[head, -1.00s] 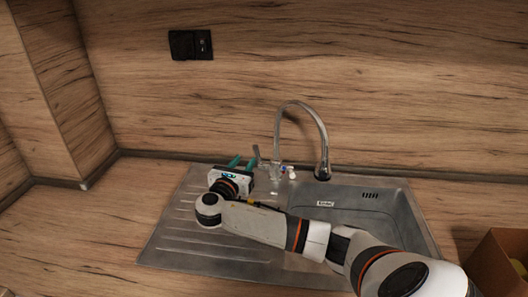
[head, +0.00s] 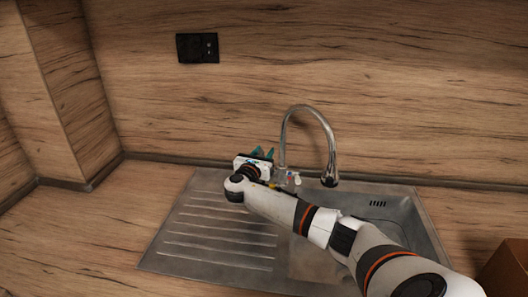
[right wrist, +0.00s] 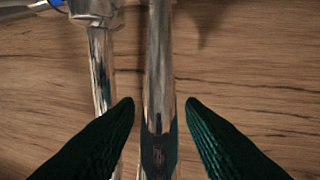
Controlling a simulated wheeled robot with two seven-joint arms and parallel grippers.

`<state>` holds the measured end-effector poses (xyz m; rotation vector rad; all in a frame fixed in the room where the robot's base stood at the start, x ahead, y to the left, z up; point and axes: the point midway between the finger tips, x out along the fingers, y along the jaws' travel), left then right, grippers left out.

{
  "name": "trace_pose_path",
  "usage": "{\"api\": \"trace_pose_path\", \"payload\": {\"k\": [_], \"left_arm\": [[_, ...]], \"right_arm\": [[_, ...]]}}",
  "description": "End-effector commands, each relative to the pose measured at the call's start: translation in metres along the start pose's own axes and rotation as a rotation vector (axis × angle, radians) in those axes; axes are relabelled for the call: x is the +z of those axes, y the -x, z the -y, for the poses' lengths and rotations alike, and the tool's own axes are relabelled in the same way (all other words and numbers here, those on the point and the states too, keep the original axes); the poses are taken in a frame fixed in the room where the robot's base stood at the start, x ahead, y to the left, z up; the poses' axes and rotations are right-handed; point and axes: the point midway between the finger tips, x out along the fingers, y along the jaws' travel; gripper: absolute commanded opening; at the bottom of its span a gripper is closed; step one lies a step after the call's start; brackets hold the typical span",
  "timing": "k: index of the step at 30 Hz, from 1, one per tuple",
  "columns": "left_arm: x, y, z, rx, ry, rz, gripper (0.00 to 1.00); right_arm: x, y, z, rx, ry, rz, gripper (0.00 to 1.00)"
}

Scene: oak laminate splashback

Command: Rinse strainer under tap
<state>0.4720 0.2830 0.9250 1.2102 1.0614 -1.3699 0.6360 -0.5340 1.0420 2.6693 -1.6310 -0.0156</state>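The chrome tap (head: 330,160) stands behind the sink (head: 215,230), its arched spout ending above the basin. My right gripper (head: 264,153) is left of the tap's base, with its teal fingers toward the back wall. In the right wrist view, the right gripper (right wrist: 160,115) is open, and a shiny upright pipe of the tap (right wrist: 158,60) shows between its fingers. I cannot tell whether the fingers touch it. A second metal bar (right wrist: 100,70) shows to the left. No strainer can be made out. My left gripper is not in view.
My right arm crosses the sink and hides part of the basin (head: 405,215). The ribbed drainboard at left is bare. A brown box (head: 505,268) stands at the right edge. The wooden back wall with a black socket (head: 197,48) rises close behind the tap.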

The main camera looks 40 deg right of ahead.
Motion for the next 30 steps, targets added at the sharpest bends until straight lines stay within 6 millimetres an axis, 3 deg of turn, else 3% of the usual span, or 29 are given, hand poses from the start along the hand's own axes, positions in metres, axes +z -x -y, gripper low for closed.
{"api": "trace_pose_path", "payload": {"k": [12,19,26,30], "left_arm": [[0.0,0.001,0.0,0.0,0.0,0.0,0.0],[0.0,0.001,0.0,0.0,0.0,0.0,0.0],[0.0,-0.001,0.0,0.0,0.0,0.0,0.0],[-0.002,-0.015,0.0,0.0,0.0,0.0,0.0]], "right_arm": [[0.0,-0.009,0.0,0.0,0.0,0.0,0.36],[0.0,-0.009,0.0,-0.001,0.0,0.0,0.0],[0.002,-0.008,0.0,-0.001,0.0,-0.004,0.0],[0.009,-0.001,-0.001,0.0,-0.013,-0.077,0.0]]}}
